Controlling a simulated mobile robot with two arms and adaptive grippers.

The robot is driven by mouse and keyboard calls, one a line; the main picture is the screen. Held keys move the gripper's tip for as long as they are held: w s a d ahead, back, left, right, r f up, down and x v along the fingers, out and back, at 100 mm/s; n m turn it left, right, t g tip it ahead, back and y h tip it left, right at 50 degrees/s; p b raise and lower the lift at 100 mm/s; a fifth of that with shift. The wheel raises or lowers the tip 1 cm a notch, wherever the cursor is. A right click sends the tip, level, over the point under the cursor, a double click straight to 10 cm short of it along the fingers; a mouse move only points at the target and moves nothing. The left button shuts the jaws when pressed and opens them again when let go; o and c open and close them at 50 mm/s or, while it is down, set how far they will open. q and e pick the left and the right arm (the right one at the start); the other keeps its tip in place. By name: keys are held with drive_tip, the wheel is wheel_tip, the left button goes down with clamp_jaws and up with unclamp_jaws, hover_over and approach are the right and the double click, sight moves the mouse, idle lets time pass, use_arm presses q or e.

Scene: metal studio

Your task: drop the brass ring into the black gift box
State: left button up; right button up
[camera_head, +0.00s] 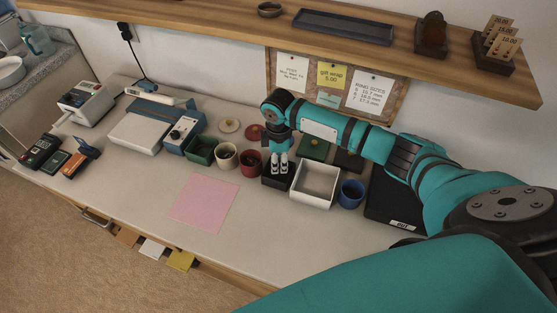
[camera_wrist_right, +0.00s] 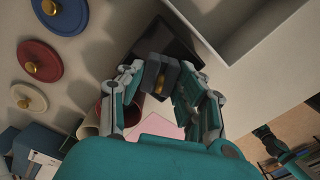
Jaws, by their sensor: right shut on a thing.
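The black gift box (camera_head: 276,183) stands between the red cup and the white box in the head view. It also shows as a dark square shape beyond my fingertips in the wrist view (camera_wrist_right: 165,38). My right gripper (camera_head: 279,170) points down right over the box, its fingers close together. In the wrist view my right gripper's dark fingertip pads (camera_wrist_right: 160,76) meet at the middle. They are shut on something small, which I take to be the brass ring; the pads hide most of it. My left gripper is in neither view.
A red cup (camera_head: 251,164) stands left of the box and a white open box (camera_head: 334,192) right. A blue cup (camera_head: 350,194), cream cup (camera_head: 227,157) and green box (camera_head: 201,151) are near. Pink paper (camera_head: 204,203) lies in front. A shelf (camera_head: 180,22) runs above.

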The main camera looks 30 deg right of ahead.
idle(0.5)
drive_tip(key=shift+p, duration=0.45)
drive_tip(key=o, duration=1)
drive_tip(key=shift+c, duration=0.2)
wheel_tip(320, 180, up, 12)
drive_tip(key=shift+f, duration=0.1)
idle(0.3)
